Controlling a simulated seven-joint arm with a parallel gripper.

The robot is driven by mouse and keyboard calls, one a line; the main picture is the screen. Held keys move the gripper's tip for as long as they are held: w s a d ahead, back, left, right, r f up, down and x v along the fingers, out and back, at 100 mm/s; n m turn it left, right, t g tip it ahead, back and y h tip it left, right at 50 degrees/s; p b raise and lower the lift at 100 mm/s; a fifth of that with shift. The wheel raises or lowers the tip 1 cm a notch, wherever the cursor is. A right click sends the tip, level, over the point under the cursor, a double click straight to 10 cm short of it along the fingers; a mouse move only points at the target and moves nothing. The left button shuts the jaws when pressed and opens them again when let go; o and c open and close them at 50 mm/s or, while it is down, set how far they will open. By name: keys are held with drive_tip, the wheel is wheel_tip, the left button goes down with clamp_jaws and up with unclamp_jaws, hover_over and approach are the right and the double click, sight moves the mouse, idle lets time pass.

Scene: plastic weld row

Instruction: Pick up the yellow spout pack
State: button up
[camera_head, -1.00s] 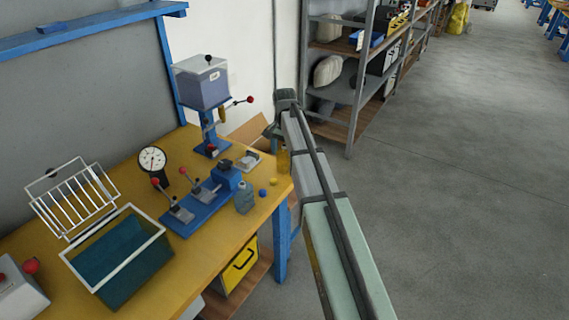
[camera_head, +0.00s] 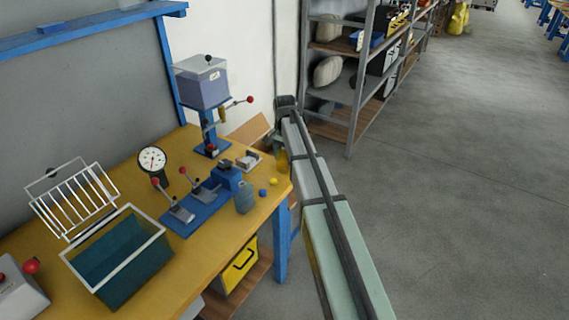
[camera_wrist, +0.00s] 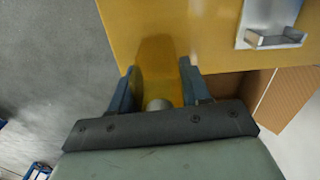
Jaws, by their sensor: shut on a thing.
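The yellow spout pack (camera_wrist: 157,72) is between the two fingers of my gripper (camera_wrist: 160,85) in the wrist view, with a pale round end towards the palm. The fingers are shut on its sides. In the head view the pack (camera_head: 282,162) shows as a small amber patch under my gripper (camera_head: 281,148), at the right end of the yellow workbench (camera_head: 225,238). My arm hides part of it. I cannot tell whether the pack touches the bench top.
A small metal tray (camera_wrist: 272,38) lies on the bench near the gripper. A cardboard box (camera_wrist: 288,98) is beyond the bench edge. A grey-blue bottle (camera_head: 244,199), a blue ball (camera_head: 262,193) and a yellow ball (camera_head: 274,182) are nearby. Metal shelving (camera_head: 355,110) stands behind.

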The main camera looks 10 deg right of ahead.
wheel_tip(320, 180, up, 10)
idle(0.8)
drive_tip(key=shift+a, duration=0.1)
drive_tip(key=shift+a, duration=0.4)
drive_tip(key=w+a+r, duration=0.7)
drive_tip(key=a+r, duration=0.2)
drive_tip(key=a, duration=0.3)
drive_tip(key=shift+m, duration=0.4)
drive_tip(key=f, duration=1.2)
drive_tip(key=s+f, duration=0.1)
drive_tip(key=f, duration=0.5)
drive_tip(key=shift+f, duration=0.2)
